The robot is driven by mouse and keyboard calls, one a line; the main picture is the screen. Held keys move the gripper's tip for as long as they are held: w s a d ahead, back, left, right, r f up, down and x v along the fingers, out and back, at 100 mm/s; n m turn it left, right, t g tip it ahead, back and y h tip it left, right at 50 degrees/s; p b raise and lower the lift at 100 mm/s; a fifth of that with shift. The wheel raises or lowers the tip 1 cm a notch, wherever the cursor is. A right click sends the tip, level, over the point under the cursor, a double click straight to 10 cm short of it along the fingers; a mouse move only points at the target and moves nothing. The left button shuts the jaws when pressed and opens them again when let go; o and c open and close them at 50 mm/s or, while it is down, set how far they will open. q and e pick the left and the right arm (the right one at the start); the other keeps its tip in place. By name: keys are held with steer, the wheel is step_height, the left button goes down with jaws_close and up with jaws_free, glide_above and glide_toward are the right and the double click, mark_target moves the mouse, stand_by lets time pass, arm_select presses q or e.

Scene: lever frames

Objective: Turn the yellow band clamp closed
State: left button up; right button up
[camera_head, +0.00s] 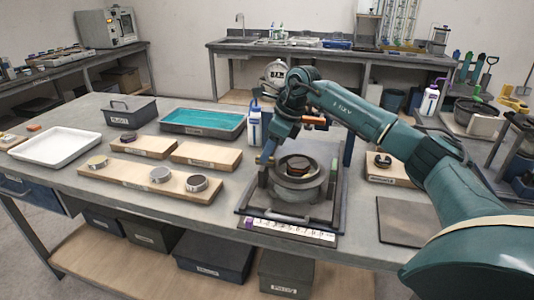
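My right arm reaches in from the right, and its wrist bends down over a round grey fixture (298,190) on a dark square base. My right gripper (268,152) is at the fixture's back left side. Its fingers are small and partly hidden, so I cannot tell whether they are open or shut, or touching anything. A dark brownish round piece (298,163) sits in the middle of the fixture. No band clamp clearly marked in yellow shows; a small yellowish round piece (97,161) lies on the long wooden board (130,180). My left gripper is not in view.
Two grey round pieces share the long board. A teal-filled tray (203,121), a white tray (56,147) and a dark bin (131,113) stand behind and left. A wooden block (388,177) and dark plate (405,217) lie right. A scale strip (290,232) edges the fixture's front.

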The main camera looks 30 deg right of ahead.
steer(key=v, duration=1.1)
